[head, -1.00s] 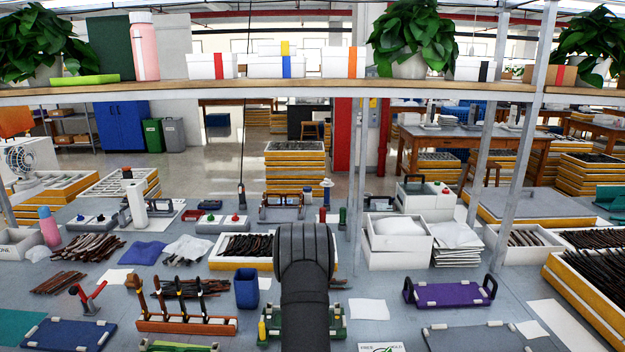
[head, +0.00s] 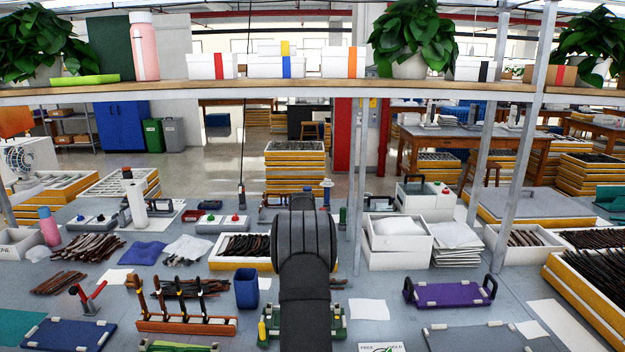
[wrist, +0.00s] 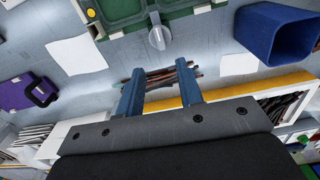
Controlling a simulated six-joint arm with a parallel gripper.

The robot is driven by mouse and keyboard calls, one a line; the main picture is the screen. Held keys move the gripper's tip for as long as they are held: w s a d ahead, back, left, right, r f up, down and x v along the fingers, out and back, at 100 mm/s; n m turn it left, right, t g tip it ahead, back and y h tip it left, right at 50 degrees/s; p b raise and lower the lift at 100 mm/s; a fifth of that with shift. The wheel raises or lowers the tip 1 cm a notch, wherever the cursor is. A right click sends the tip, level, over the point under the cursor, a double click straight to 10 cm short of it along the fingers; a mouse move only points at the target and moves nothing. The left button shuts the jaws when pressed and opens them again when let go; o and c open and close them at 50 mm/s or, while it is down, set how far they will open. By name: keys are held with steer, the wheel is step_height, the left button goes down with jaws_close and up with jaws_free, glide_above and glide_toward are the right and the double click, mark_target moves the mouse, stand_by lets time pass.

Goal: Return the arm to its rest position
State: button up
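My arm stands raised at the centre of the head view, and its dark links hide the gripper there. In the wrist view my gripper (wrist: 158,75) shows two blue fingers spread apart. Several dark brown eyeglass pieces (wrist: 165,77) appear between and beyond the fingertips. They look like a small pile on the table, with no clear contact with the fingers. A green fixture (wrist: 130,14) with a grey knob lies past the fingers, and it also shows partly behind my arm in the head view (head: 332,324).
A blue cup (head: 246,288) and an orange tool rack (head: 186,325) stand left of my arm. A yellow-edged tray of dark frames (head: 245,247) lies behind. A purple tray (head: 449,293) and a white box (head: 396,243) are to the right. A shelf (head: 300,92) crosses above.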

step_height(320, 180, up, 7)
step_height(320, 180, down, 17)
steer(key=shift+f, duration=0.2)
steer(key=n, duration=0.3)
steer(key=shift+r, duration=0.15)
steer(key=n, duration=0.5)
steer(key=shift+n, duration=0.4)
steer(key=shift+d, duration=0.1)
